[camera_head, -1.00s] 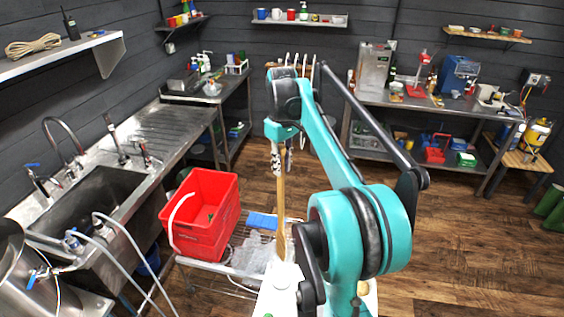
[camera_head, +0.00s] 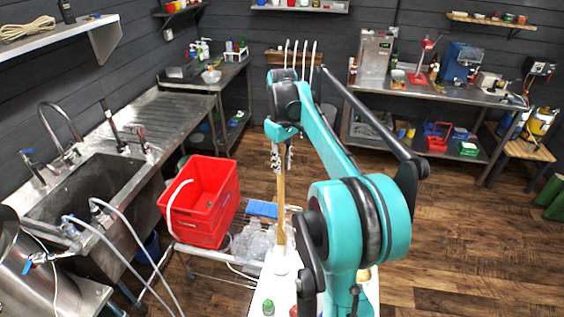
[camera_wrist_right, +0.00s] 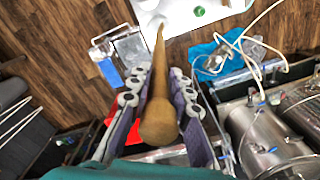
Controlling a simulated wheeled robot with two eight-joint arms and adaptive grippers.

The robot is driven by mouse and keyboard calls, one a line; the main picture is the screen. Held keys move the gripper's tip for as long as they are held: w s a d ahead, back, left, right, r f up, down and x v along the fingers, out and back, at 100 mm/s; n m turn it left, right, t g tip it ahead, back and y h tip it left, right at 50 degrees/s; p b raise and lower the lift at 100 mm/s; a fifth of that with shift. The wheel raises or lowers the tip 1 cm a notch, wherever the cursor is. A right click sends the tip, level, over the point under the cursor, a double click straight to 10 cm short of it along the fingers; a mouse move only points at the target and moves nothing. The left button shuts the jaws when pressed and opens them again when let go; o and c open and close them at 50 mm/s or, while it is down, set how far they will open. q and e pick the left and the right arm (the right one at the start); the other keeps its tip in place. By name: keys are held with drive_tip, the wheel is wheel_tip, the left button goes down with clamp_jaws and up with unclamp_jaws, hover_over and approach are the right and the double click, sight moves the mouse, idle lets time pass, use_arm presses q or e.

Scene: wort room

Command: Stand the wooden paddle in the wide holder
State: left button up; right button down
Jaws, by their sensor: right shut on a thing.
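The wooden paddle (camera_head: 281,205) hangs upright below my right gripper (camera_head: 281,158), which is shut on its upper part. In the right wrist view the paddle (camera_wrist_right: 157,122) runs between the fingers of the gripper (camera_wrist_right: 160,95), its rounded top end toward the camera and its far end narrowing toward a white surface. A pale, round white piece (camera_head: 283,264), perhaps the wide holder, stands on the white table (camera_head: 258,297) right under the paddle in the head view. I cannot tell whether the paddle's lower end is inside it or above it. My left gripper is not in view.
A green-capped bottle (camera_head: 268,307) stands on the white table at the front. A red crate (camera_head: 201,200) and clear glassware (camera_head: 250,242) sit on a wire cart to the left. A steel sink (camera_head: 92,185) is farther left. Wooden floor (camera_head: 455,235) is open to the right.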

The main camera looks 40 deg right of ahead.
drive_tip(key=c, duration=1.3)
unclamp_jaws()
wheel_tip(320, 180, up, 12)
